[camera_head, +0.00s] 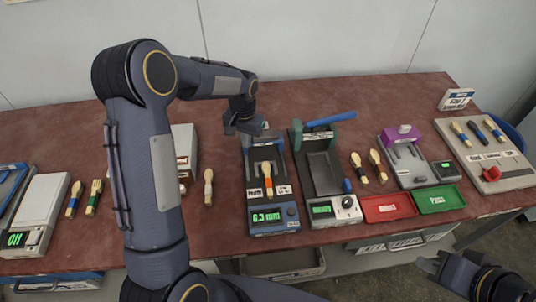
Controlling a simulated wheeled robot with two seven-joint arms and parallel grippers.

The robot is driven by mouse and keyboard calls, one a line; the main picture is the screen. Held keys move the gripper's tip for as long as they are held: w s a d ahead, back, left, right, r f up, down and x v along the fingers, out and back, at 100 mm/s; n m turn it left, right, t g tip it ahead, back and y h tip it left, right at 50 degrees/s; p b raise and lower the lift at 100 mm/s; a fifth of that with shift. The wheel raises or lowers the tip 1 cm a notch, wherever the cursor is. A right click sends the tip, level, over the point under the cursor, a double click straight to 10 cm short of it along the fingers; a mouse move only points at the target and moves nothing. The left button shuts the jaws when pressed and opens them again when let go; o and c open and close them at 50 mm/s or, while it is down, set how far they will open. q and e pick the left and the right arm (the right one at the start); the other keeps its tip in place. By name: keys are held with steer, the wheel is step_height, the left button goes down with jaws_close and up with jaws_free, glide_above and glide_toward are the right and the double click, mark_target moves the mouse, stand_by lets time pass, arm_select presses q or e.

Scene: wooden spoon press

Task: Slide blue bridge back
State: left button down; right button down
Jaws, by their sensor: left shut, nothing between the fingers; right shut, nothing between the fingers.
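A gauge device with a blue base (285,225) and a green display reading about "6.3 mm" stands in the middle of the table. A blue crosspiece (269,136), apparently the bridge, is at the device's back end. My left gripper (240,128) is shut and empty, at the left side of this back end and partly in front of it. I cannot tell whether they touch. My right gripper (438,266) is shut and empty at the lower right, off the table's front edge.
A press (320,175) with a blue lever (330,118) stands just right of the gauge. Red (388,208) and green (438,199) trays lie further right. A loose utensil (208,187) lies left of the gauge. A white scale (45,205) is at far left.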

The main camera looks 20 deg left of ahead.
arm_select(q)
steer(key=shift+s, duration=0.1)
steer(key=shift+s+d, duration=0.25)
steer(key=shift+s, duration=0.05)
steer(key=shift+s+r, duration=0.1)
steer(key=shift+s, duration=0.05)
step_height(320, 180, up, 7)
steer(key=p, duration=0.4)
stand_by(0.6)
